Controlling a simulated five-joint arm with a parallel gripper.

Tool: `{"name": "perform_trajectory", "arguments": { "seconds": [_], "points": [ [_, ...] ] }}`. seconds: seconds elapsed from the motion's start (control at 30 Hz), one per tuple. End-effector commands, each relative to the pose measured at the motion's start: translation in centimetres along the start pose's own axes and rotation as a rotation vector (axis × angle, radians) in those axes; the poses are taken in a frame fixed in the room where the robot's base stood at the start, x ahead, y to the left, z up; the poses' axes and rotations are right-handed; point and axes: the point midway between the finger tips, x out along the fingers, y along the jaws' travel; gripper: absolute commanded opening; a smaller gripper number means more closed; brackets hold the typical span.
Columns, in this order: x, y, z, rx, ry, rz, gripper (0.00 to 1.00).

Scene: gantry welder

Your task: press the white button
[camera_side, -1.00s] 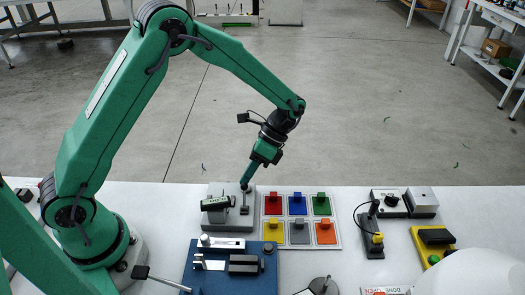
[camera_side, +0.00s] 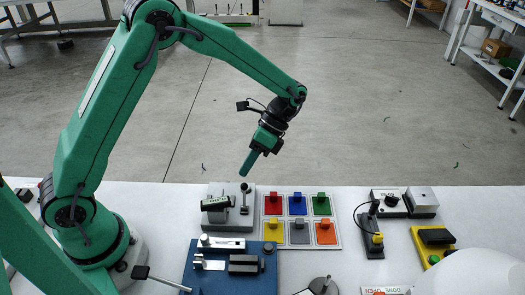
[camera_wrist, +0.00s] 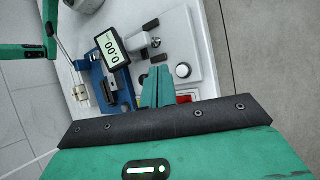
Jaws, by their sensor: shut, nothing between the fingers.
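A round white button (camera_wrist: 183,70) with a dark ring sits on the pale grey base plate in the wrist view. I cannot make it out in the side view. Beside it a black-framed gauge (camera_side: 217,203) stands on the grey base (camera_side: 219,188); its display (camera_wrist: 112,47) reads 0.00 in the wrist view. My gripper (camera_side: 245,172) is shut and empty, tilted down and held in the air above the base. In the wrist view my fingertips (camera_wrist: 157,72) appear just left of the button, with no visible contact.
A panel of several coloured blocks (camera_side: 298,218) lies to the right. A blue fixture plate (camera_side: 214,270) lies in front. A grey box with a black knob (camera_side: 389,202) stands farther right.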

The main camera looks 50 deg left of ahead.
Motion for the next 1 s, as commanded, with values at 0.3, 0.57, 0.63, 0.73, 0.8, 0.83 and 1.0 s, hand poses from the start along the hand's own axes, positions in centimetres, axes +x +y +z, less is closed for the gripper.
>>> {"name": "perform_trajectory", "arguments": {
  "seconds": [0.3,0.57,0.63,0.73,0.8,0.83,1.0],
  "points": [
    [-1.4,0.8,0.8,0.000,0.001,-0.001,0.00],
    [-1.5,0.8,0.8,0.000,0.000,0.000,0.00],
    [-1.5,0.8,0.8,0.000,0.000,0.000,0.00],
    [-1.5,0.8,0.8,0.000,0.000,0.000,0.00],
    [-1.5,0.8,0.8,0.000,0.000,0.000,0.00],
    [-1.5,0.8,0.8,0.000,0.000,0.000,0.00],
    [-1.5,0.8,0.9,-0.002,0.002,-0.002,0.00]
  ]
}}
